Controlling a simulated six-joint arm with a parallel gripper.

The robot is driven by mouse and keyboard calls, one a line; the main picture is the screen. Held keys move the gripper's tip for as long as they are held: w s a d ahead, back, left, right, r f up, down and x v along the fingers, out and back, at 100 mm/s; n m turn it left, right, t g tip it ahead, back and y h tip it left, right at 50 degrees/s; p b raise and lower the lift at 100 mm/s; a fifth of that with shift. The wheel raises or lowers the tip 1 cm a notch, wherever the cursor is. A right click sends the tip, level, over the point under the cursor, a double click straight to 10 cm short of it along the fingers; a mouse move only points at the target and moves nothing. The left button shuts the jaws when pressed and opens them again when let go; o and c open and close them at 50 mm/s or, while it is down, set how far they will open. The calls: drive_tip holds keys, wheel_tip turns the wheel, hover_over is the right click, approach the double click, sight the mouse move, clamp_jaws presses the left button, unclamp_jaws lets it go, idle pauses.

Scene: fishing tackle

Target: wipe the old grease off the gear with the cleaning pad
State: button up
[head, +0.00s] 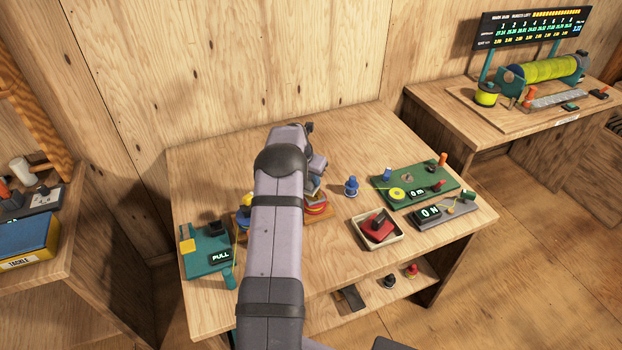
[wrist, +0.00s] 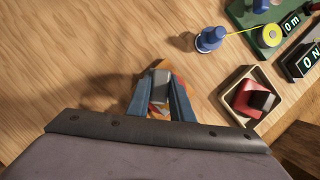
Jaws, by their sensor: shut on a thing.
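My gripper (wrist: 161,82) shows two blue fingers in the wrist view, shut on a small grey block (wrist: 160,90), which may be the handle of the cleaning pad. Orange and red surfaces show around and below this block. I cannot tell whether they are the pad, the gear or its holder. In the head view my arm covers most of this spot; a round red and yellow piece (head: 317,208) shows just below the gripper. I cannot clearly make out the gear or any grease, nor whether the held block touches anything.
A pale tray (head: 356,222) with a red, dark-topped block (head: 376,226) lies to the right. A blue spool-like piece (head: 351,187) stands behind it. A green board (head: 432,181) is further right, a teal board marked PULL (head: 207,263) at left. Bare wood lies behind.

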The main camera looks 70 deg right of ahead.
drive_tip(key=shift+s+a+f+b, duration=0.1)
drive_tip(key=shift+s+a+b, duration=0.3)
drive_tip(key=shift+s+a, duration=1.6)
drive_tip(key=shift+f+b, duration=0.15)
drive_tip(key=shift+b, duration=0.3)
drive_tip(key=shift+w+d+r, duration=0.1)
drive_tip(key=shift+w+r, duration=0.1)
drive_tip(key=shift+r, duration=0.1)
drive_tip(key=shift+w+d+f+p, duration=0.15)
drive_tip(key=shift+w+d+p, duration=0.5)
drive_tip(key=shift+w+d, duration=1.5)
drive_tip(key=shift+w, duration=0.05)
drive_tip(key=shift+s+a+p, duration=1.45)
drive_tip(key=shift+s+a, duration=0.9)
drive_tip(key=shift+s, duration=0.1)
wheel_tip(320, 180, up, 3)
drive_tip(key=shift+w+d+r+p, duration=0.1)
drive_tip(key=shift+p, duration=0.75)
wheel_tip(320, 180, up, 5)
drive_tip(key=p, duration=0.5)
drive_tip(key=shift+r, duration=0.1)
